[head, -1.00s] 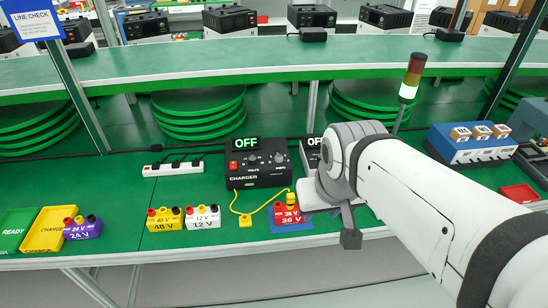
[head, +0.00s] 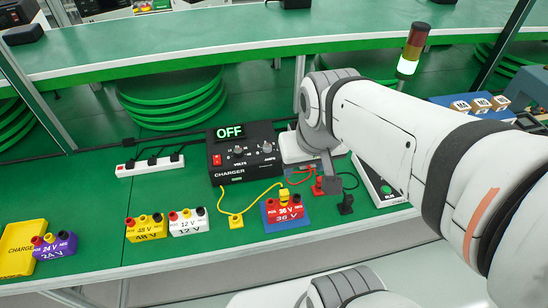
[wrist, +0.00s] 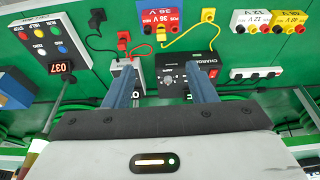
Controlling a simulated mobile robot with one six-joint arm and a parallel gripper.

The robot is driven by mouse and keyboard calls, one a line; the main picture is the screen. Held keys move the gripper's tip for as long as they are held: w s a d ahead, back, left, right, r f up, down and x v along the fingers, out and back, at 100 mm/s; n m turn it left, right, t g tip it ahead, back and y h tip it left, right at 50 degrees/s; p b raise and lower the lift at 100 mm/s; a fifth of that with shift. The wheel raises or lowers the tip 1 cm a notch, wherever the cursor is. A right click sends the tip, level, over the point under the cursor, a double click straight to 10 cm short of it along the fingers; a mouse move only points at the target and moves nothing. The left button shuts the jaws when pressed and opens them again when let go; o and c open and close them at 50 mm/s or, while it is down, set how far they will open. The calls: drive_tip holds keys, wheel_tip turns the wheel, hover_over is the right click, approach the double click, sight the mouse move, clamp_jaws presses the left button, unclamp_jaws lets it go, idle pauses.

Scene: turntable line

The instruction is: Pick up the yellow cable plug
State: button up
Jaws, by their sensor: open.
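One yellow cable plug (head: 236,221) lies on the green bench in front of the black charger (head: 240,155). Its yellow cable runs back toward the charger. A second yellow plug (head: 284,196) sits at the back of the red 36 V block (head: 283,212). In the wrist view, the loose yellow plug (wrist: 208,14) is near the top edge, right of the red block (wrist: 167,12). My gripper (wrist: 163,78) is open and empty, its two fingers over the charger area, apart from the plugs. In the head view my arm mostly hides the gripper.
A red plug (head: 318,186) and black plug (head: 346,203) lie right of the red block. A yellow 48 V block (head: 147,229) and white 12 V block (head: 188,223) stand left of the loose plug. A power strip (head: 150,166) is behind them. A signal tower (head: 410,50) rises behind my arm.

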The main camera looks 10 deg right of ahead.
drive_tip(key=w+f+g+b, duration=0.1)
drive_tip(key=w+f+g, duration=0.1)
drive_tip(key=w+f, duration=0.65)
drive_tip(key=g+b, duration=0.1)
hover_over(284, 191)
drive_tip(key=f, duration=1.1)
drive_tip(key=shift+a+f, duration=0.35)
drive_tip(key=shift+f, duration=0.05)
wheel_tip(284, 191, down, 3)
drive_tip(key=shift+f, duration=0.1)
drive_tip(key=shift+d+f+p, duration=0.2)
drive_tip(key=shift+f+p, duration=0.05)
drive_tip(key=shift+f, duration=1.1)
drive_tip(key=shift+d+f+p, duration=0.15)
drive_tip(key=shift+f+p, duration=0.1)
drive_tip(key=shift+f, duration=1.1)
drive_tip(key=shift+c, duration=0.5)
drive_tip(key=c, duration=0.9)
drive_tip(key=shift+o, duration=0.2)
drive_tip(key=shift+r, duration=0.1)
wheel_tip(284, 191, up, 10)
drive_tip(key=shift+f+b, duration=0.1)
drive_tip(key=shift+b, duration=0.4)
